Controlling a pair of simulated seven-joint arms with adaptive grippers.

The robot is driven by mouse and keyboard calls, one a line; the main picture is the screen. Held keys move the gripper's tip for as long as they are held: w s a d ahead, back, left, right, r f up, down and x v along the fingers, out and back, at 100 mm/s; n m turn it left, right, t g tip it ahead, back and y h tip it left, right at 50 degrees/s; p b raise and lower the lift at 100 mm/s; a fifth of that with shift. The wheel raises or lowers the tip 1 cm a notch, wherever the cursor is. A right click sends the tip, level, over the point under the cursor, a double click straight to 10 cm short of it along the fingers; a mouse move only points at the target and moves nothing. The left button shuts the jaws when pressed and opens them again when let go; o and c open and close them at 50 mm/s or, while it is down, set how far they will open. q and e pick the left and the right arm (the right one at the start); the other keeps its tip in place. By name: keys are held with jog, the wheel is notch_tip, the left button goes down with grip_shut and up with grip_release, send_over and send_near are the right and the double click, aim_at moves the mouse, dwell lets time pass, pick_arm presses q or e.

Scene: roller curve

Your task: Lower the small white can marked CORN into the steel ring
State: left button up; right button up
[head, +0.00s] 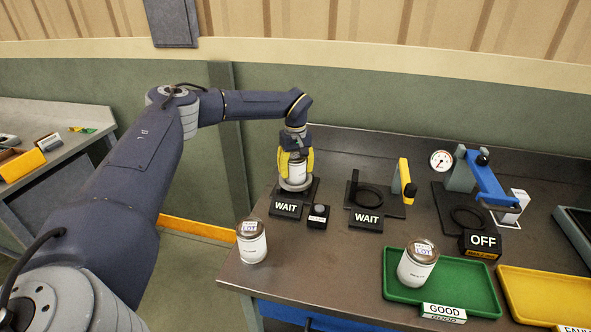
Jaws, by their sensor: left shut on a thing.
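My left gripper (296,162) points down with its yellow fingers shut on a small white can (297,171). The fingers cover both sides of the can, and no CORN marking is readable on it. The can is upright at the steel ring (297,186), which sits on a dark base behind the left WAIT sign. The can's lower end is at the ring's opening; I cannot tell how deep it is or whether it touches. My right gripper is not in view.
A white can with a LOT lid (251,242) stands at the table's left front. Another (417,264) stands in the green tray (470,290). A small black button box (318,217), a second WAIT station (367,219) and a blue-levered press (485,182) stand to the right.

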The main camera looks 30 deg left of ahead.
aim_at(296, 156)
pick_arm(q)
jog(key=shift+f, duration=0.8)
dwell(1.3)
dwell(1.8)
jog(key=shift+r, duration=3.7)
